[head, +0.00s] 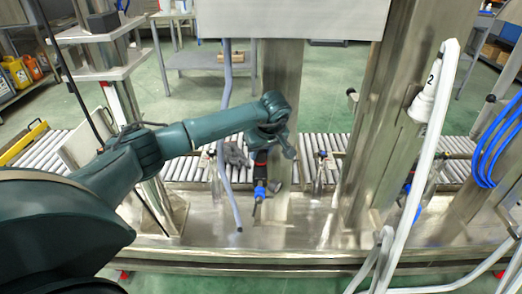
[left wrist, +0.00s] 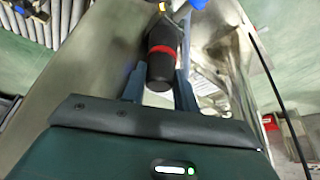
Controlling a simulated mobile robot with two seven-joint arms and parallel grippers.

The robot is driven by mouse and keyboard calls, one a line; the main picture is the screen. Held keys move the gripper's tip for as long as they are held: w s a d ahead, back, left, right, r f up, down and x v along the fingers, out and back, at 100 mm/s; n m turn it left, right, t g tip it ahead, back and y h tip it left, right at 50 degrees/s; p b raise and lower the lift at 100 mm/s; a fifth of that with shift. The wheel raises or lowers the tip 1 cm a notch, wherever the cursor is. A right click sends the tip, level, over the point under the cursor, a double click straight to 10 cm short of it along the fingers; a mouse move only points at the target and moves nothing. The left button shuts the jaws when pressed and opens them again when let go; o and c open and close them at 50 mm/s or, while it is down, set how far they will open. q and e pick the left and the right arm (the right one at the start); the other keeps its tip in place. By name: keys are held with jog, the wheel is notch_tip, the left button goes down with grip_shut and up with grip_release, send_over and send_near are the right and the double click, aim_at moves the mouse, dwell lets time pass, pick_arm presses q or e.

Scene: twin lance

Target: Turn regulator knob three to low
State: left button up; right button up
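A black, cylindrical regulator knob with a red band (left wrist: 162,52) lies between the two blue-grey fingers of my left gripper (left wrist: 163,80) in the left wrist view. One finger is on each side of it, very close. I cannot tell whether they touch it. In the head view my left gripper (head: 284,146) is at the metal post, partly covering the regulator (head: 260,157), which has a blue fitting (head: 261,190) below. No number or low mark is readable on this regulator. My right gripper is not in view.
A metal post (head: 283,75) stands behind the regulator. A grey hose (head: 226,95) hangs just left of it. A white hose (head: 440,100) with a cone marked 2 (head: 424,100) hangs at the right. A roller conveyor (head: 325,145) runs behind, and a metal ledge (head: 260,240) lies in front.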

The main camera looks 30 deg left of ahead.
pick_arm(q)
jog(key=o, duration=0.4)
jog(key=shift+r, duration=0.1)
jog(key=shift+o, duration=0.2)
jog(key=shift+d, duration=0.1)
